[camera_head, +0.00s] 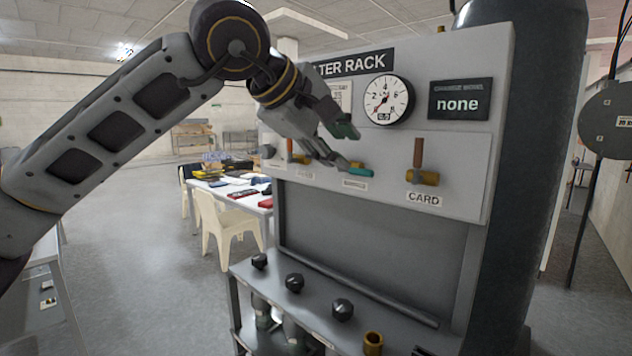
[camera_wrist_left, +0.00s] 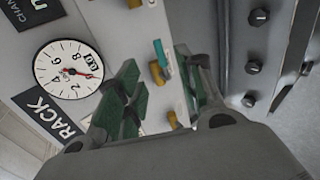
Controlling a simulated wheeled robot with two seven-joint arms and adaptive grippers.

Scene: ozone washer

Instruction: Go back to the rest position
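My left gripper (camera_head: 346,149) reaches in from the left in front of the grey rack panel (camera_head: 465,180). Its two green-padded fingers (camera_wrist_left: 158,88) are apart, with nothing held between them. A valve with a teal lever (camera_head: 361,172) is close to the lower finger in the head view. In the left wrist view this teal lever (camera_wrist_left: 162,52) on its brass body appears beyond the gap between the fingers; I cannot tell whether a finger touches it. The lever lies horizontal. My right gripper is in neither view.
The orange lever (camera_head: 418,153) over the CARD label stands upright. A round gauge (camera_head: 387,99) and a display reading "none" (camera_head: 460,102) are above. Black knobs (camera_head: 342,309) line the lower shelf. A dark cylinder (camera_head: 525,150) stands at right. A table (camera_head: 225,188) and chairs are behind.

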